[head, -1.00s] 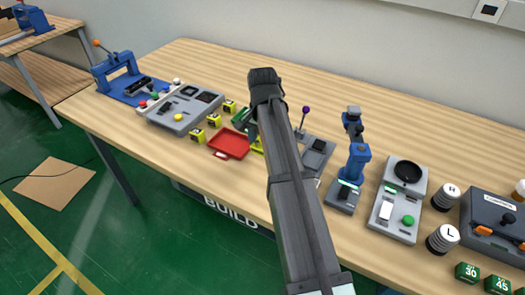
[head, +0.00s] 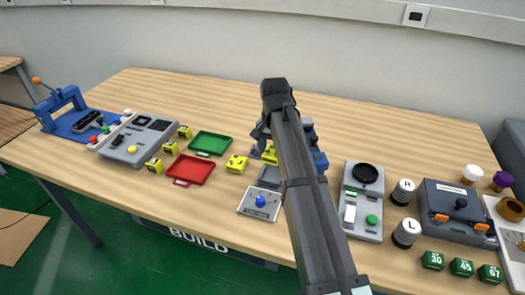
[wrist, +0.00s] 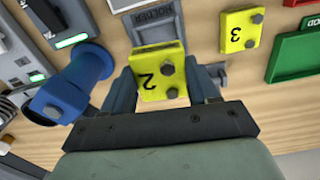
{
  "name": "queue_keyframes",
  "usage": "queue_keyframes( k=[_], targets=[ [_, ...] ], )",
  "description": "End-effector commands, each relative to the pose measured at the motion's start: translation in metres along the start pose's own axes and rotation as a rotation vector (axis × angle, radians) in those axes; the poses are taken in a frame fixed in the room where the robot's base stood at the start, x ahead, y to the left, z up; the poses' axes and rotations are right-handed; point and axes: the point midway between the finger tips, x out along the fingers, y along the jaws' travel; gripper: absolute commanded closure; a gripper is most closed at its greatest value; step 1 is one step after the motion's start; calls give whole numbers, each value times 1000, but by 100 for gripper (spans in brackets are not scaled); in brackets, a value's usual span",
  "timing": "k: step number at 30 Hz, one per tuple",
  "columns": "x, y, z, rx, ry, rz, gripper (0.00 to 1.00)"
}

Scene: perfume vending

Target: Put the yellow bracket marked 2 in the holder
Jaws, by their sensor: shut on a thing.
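The yellow bracket marked 2 (wrist: 160,75) sits between the two fingers of my gripper (wrist: 162,88) in the wrist view. The gripper is shut on it. The grey holder (wrist: 154,32), with a label that reads HOLDER, lies just beyond the bracket at the top of the wrist view. The bracket overlaps the holder's near edge in the picture. I cannot tell whether they touch. In the head view my arm hides most of the gripper, and a bit of yellow (head: 270,155) shows beside it.
The yellow bracket marked 3 (wrist: 242,30) and the green tray (wrist: 297,55) lie to the right in the wrist view. A blue post (wrist: 75,85) stands close on the left. The red tray (head: 188,168) is left in the head view. The back of the table is clear.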

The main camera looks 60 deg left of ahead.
Motion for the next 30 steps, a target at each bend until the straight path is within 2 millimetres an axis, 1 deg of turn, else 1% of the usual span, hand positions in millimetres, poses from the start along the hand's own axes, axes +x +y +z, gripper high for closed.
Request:
queue_keyframes(
  k=[6, 14, 20, 30],
  targets=[
    [0, 0, -1, -72, 4, -2, 84],
    [7, 0, 0, -78, 3, -1, 84],
    [20, 0, 0, -77, 4, -1, 84],
    [47, 0, 0, -77, 4, -1, 84]
  ],
)
